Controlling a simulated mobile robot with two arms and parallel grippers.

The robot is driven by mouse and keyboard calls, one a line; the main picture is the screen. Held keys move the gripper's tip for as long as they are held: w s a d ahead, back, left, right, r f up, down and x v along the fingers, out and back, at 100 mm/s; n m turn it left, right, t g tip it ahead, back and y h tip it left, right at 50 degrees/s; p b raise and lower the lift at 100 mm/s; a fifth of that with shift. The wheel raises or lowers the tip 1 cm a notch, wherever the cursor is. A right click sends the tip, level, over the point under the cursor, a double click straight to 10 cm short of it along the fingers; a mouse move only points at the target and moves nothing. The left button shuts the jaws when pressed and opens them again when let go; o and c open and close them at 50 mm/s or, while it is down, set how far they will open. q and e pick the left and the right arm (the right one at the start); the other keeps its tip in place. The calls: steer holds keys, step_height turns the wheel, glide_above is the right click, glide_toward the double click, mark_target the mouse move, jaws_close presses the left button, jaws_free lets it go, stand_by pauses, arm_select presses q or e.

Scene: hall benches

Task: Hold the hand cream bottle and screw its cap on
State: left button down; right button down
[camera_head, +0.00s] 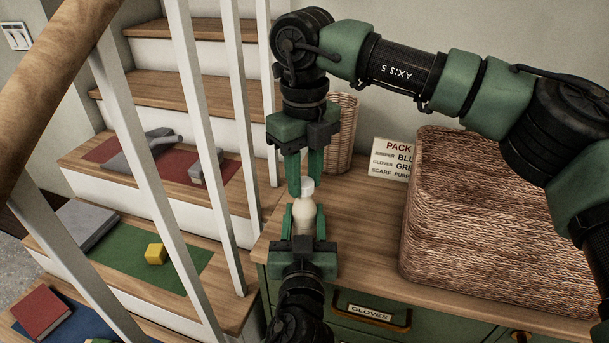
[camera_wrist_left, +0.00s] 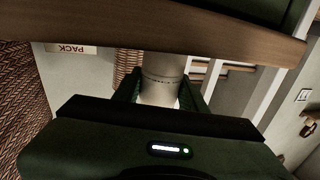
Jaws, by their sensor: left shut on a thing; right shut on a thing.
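The cream-coloured hand cream bottle (camera_head: 304,212) stands upright near the bench's left end. My left gripper (camera_head: 304,222) comes in from below and is shut around the bottle's body. In the left wrist view the bottle (camera_wrist_left: 163,75) shows between the two dark green fingers. The white cap (camera_head: 307,187) sits at the top of the bottle, in line with it. My right gripper (camera_head: 307,180) points straight down from above and is shut on the cap. Fingers partly hide both. I cannot tell whether the cap is seated on the neck.
A large woven basket (camera_head: 490,210) fills the bench's right side. A wicker bin (camera_head: 341,135) and a PACK sign (camera_head: 391,159) stand behind. White balusters (camera_head: 201,120) and the stairs are close on the left. A GLOVES drawer (camera_head: 370,313) is below the wooden top (camera_head: 370,230).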

steer(key=m, duration=0.9)
steer(key=c, duration=1)
jaws_free()
step_height(320, 180, up, 12)
